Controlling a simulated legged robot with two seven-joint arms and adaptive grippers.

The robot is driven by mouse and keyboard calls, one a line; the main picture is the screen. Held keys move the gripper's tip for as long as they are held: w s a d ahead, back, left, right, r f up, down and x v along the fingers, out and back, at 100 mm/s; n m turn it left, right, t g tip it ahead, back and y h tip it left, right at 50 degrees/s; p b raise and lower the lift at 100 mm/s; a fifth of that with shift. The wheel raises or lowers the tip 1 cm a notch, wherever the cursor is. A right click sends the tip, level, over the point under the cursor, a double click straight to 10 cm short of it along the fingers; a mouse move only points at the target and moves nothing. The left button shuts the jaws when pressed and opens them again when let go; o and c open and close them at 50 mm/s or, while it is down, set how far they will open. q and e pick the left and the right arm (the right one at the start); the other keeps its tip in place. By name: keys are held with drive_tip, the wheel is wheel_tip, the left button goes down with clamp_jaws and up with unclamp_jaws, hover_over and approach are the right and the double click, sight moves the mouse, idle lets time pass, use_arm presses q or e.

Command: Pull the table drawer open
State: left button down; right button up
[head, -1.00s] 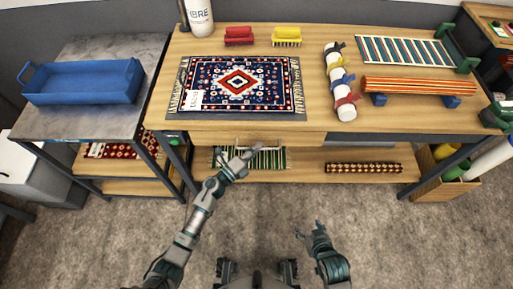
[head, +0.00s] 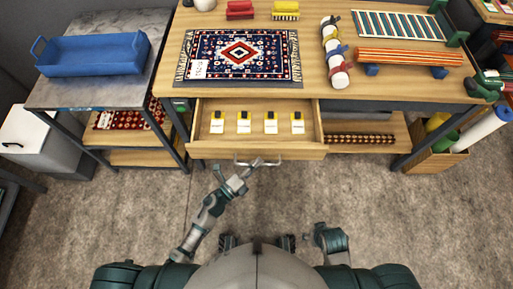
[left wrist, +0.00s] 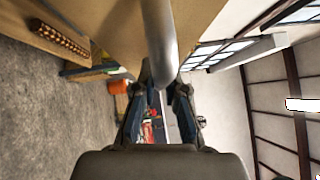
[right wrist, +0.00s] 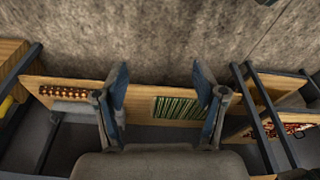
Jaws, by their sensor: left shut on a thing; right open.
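The table drawer (head: 205,133) stands well out from under the wooden table top (head: 335,95), and its inside shows in the head view. Several yellow and white cards lie in a row in it. A metal bar handle (head: 262,162) is on the drawer's front. My left gripper (head: 250,170) is shut on the handle, which also shows as a grey bar between the fingers in the left wrist view (left wrist: 161,40). My right gripper (right wrist: 165,90) is open and empty, away from the table and low at the right in the head view.
A patterned rug (head: 238,55) lies on the table top above the drawer. A blue tray (head: 92,55) sits on the grey side table at left. The floor (head: 400,215) in front is clear.

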use_arm(q)
drive_tip(key=shift+s+a+f, duration=0.1)
drive_tip(key=shift+s+f, duration=0.05)
drive_tip(key=shift+s, duration=1.15)
drive_tip(key=shift+s+f, duration=0.15)
drive_tip(key=shift+s, duration=1.15)
use_arm(e)
drive_tip(key=shift+w+f, duration=0.15)
drive_tip(key=shift+f, duration=0.5)
use_arm(q)
drive_tip(key=c, duration=1.2)
unclamp_jaws()
drive_tip(key=shift+w, duration=0.1)
drive_tip(key=shift+r, duration=0.1)
use_arm(e)
drive_tip(key=shift+w, duration=0.1)
drive_tip(key=shift+a, duration=0.1)
use_arm(q)
drive_tip(key=v, duration=1.2)
